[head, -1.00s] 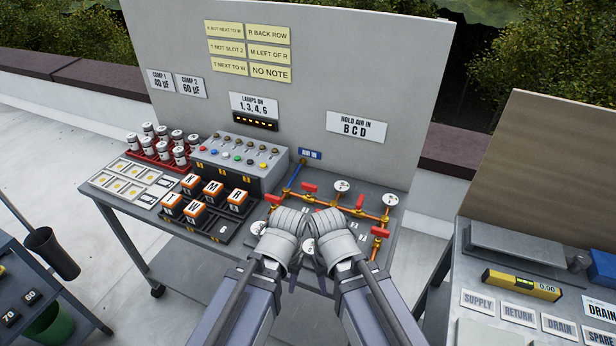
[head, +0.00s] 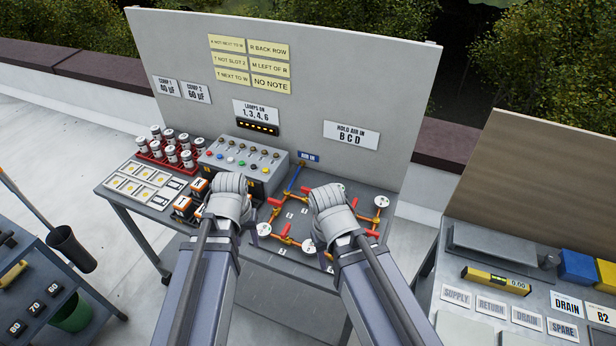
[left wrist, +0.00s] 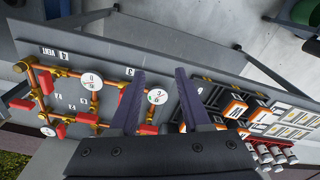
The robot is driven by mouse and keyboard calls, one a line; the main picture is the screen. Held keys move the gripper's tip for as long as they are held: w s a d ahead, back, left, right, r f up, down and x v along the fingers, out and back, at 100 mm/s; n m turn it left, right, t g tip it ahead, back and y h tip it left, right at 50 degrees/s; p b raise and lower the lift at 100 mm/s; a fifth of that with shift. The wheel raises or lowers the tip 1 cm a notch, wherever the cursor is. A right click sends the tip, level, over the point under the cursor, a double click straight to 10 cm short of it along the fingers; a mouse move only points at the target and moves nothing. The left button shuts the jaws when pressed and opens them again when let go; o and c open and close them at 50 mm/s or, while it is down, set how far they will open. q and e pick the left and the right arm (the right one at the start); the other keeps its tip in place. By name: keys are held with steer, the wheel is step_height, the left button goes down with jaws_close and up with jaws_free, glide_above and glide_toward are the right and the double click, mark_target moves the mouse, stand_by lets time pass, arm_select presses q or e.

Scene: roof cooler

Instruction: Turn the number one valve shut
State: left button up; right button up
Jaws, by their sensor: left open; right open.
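The valve board has copper pipes (head: 282,239) with several red-handled valves and round white gauges. One red valve handle (head: 274,203) shows between my grippers; other red handles show in the left wrist view (left wrist: 101,115). I cannot tell which is number one, as the small labels are hard to read. My left gripper (head: 230,188) is over the board's left side, beside the black-and-orange blocks. In the left wrist view its open, empty fingers (left wrist: 159,80) point towards a gauge (left wrist: 157,97), with no clear contact. My right gripper (head: 325,195) is open over the board's right part, hiding pipes.
Orange-topped blocks (head: 183,205) stand left of my left gripper. A grey switch box (head: 246,165) and red-racked canisters (head: 171,157) stand behind. An upright panel (head: 300,75) closes the back. Another bench (head: 540,290) is at the right.

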arm_select(q)
steer(key=w+d+n, duration=0.4)
steer(key=w, duration=0.4)
steer(key=w+d+n, duration=0.3)
steer(key=w+d, duration=0.1)
steer(key=w, duration=0.5)
steer(key=n, duration=0.7)
glide_above(308, 189)
steer(key=shift+r+g+b, duration=0.25)
steer(key=shift+g+b, duration=0.05)
steer(key=shift+g, duration=0.1)
step_height(308, 189, down, 8)
steer(key=b, duration=0.8)
steer(key=shift+r, duration=0.1)
arm_select(e)
step_height(308, 189, down, 7)
steer(key=shift+f, duration=0.15)
arm_select(q)
steer(key=shift+c, duration=0.2)
jaws_close()
